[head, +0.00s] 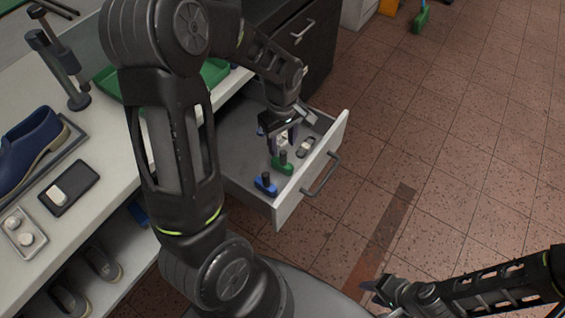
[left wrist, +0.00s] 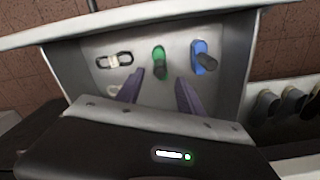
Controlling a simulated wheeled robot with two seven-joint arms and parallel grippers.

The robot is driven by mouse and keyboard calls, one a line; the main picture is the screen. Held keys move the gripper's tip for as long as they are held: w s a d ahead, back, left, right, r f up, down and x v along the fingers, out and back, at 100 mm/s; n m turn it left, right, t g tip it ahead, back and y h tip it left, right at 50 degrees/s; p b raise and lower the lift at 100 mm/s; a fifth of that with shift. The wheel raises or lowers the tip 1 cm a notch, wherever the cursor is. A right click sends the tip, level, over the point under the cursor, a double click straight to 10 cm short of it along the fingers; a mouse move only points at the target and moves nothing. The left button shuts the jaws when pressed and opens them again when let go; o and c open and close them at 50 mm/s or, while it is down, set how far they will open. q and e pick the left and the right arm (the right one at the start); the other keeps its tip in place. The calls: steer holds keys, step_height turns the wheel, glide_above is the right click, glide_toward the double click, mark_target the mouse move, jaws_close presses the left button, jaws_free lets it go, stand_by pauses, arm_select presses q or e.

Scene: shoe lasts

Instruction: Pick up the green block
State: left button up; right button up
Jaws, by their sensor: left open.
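The green block (head: 283,163), with a dark post on top, lies in the open drawer (head: 287,207). The green block also shows in the left wrist view (left wrist: 159,60), just beyond and between my fingertips. My left gripper (head: 282,138) is over the drawer, open and empty, with its purple fingers (left wrist: 158,85) apart from the block. A blue block (head: 265,184) with a dark post lies nearer the drawer's front corner; the left wrist view shows it to the right (left wrist: 203,56). My right gripper (head: 372,287) is over the floor at the lower right; its jaws are too small to judge.
A grey and white piece (head: 305,147) lies in the drawer beside the green block. The drawer walls stand close around the pieces. The white bench (head: 95,185) at left carries a blue shoe (head: 30,150) and a black tray (head: 69,188).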

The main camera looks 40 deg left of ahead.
mark_target(283, 151)
arm_select(q)
step_height(283, 151, down, 4)
steer(key=shift+f, duration=0.1)
stand_by(0.6)
jaws_close()
stand_by(1.3)
